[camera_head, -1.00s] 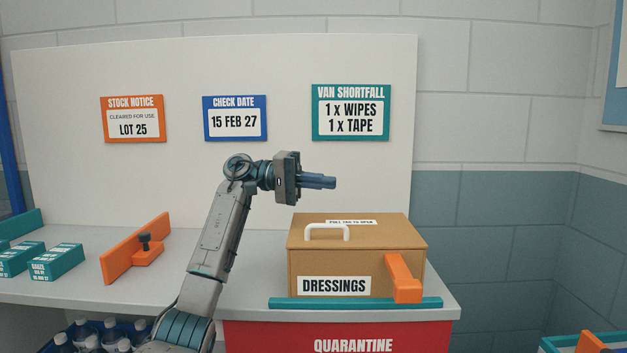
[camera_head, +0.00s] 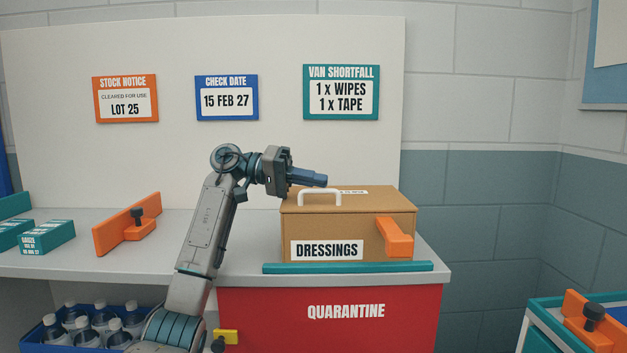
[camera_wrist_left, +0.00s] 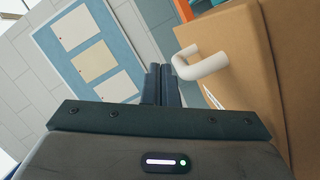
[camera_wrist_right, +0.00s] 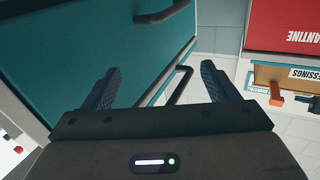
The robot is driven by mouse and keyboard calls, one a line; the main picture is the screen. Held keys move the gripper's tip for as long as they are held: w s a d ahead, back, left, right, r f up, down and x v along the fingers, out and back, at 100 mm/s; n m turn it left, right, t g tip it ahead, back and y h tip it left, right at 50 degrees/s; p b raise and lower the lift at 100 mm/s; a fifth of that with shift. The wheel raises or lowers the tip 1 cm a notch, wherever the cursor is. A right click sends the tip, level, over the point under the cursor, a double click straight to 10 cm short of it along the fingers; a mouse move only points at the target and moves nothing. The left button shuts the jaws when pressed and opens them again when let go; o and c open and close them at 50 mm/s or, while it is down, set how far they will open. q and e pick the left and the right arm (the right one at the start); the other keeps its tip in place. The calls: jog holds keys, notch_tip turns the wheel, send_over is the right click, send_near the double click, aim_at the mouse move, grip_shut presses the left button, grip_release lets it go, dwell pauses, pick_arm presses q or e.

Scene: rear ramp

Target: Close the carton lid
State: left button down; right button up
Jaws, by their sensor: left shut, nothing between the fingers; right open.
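The brown carton (camera_head: 385,225), labelled DRESSINGS, stands on the counter. Its lid (camera_head: 375,201) lies down across the top, with a white handle (camera_head: 320,191) on it. The carton also shows in the left wrist view (camera_wrist_left: 238,45), with the handle (camera_wrist_left: 208,66) just right of the fingers. My left gripper (camera_head: 324,180) is shut and empty, its fingertips low over the lid by the handle; I cannot tell whether they touch it. My right gripper (camera_wrist_right: 160,70) is open and empty, away from the carton and out of the head view.
An orange block (camera_head: 394,238) is at the carton's front right and a teal strip (camera_head: 350,267) runs before it. Another orange bracket (camera_head: 127,225) stands left on the counter. A teal cabinet front (camera_wrist_right: 75,50) with a dark bar handle is close to my right gripper.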

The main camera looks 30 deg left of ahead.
pick_arm(q)
jog(key=shift+f, duration=0.25)
pick_arm(e)
jog(key=shift+w+d+r+t, duration=0.15)
jog(key=shift+r+t, duration=0.35)
jog(key=shift+r, duration=0.4)
pick_arm(q)
jog(key=shift+s, duration=0.1)
